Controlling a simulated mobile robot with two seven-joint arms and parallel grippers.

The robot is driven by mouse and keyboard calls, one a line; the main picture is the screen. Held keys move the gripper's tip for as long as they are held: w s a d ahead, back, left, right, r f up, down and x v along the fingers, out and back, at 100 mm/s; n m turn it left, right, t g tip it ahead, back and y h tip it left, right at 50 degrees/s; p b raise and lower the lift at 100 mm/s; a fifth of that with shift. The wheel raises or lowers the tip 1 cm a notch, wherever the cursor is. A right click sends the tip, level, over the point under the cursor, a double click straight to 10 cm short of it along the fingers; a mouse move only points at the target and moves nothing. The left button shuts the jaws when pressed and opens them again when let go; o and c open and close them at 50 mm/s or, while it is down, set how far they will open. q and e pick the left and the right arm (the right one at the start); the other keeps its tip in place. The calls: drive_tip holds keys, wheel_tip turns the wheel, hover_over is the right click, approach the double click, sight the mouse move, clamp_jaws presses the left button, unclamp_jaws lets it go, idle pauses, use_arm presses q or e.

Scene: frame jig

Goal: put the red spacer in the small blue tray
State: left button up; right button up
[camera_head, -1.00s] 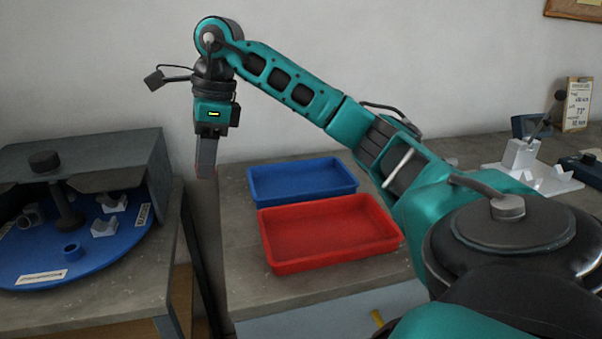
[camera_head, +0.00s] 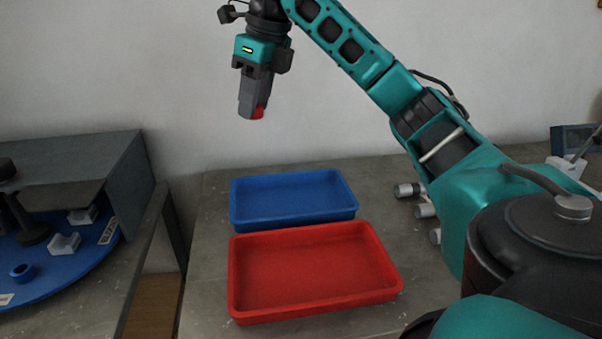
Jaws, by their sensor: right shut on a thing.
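My right gripper (camera_head: 254,104) points down, high above the back of the table. It is shut on a red piece, the red spacer (camera_head: 259,113), of which only a small part shows between the fingers. The small blue tray (camera_head: 294,216) lies empty on the table below and slightly right of the gripper in the picture, apart from it. My left gripper is not in view.
An empty red tray (camera_head: 314,310) sits just in front of the blue tray. Several grey cylindrical parts (camera_head: 424,211) lie right of the trays, near my right arm. At the left, a blue turntable (camera_head: 50,275) holds a blue ring (camera_head: 22,272) and white blocks under a grey cover.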

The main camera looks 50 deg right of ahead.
drive_tip(key=shift+d, duration=0.2)
drive_tip(key=shift+d+f, duration=0.1)
drive_tip(key=shift+f, duration=0.1)
wheel_tip(320, 180, down, 6)
drive_tip(key=shift+r+b, duration=0.15)
drive_tip(key=shift+b, duration=0.8)
drive_tip(key=b, duration=0.2)
hover_over(261, 207)
drive_tip(key=f, duration=0.6)
drive_tip(key=s+f, duration=0.1)
drive_tip(key=f, duration=0.2)
drive_tip(key=shift+d+f, duration=0.2)
drive_tip(key=shift+f, duration=0.05)
wheel_tip(261, 207, down, 4)
drive_tip(key=shift+f+b, duration=0.15)
drive_tip(key=shift+b, duration=0.15)
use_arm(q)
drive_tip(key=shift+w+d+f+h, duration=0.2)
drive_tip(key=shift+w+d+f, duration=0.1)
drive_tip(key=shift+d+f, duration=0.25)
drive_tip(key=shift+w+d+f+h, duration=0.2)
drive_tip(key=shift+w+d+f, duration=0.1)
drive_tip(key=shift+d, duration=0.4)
use_arm(e)
drive_tip(key=shift+f, duration=0.1)
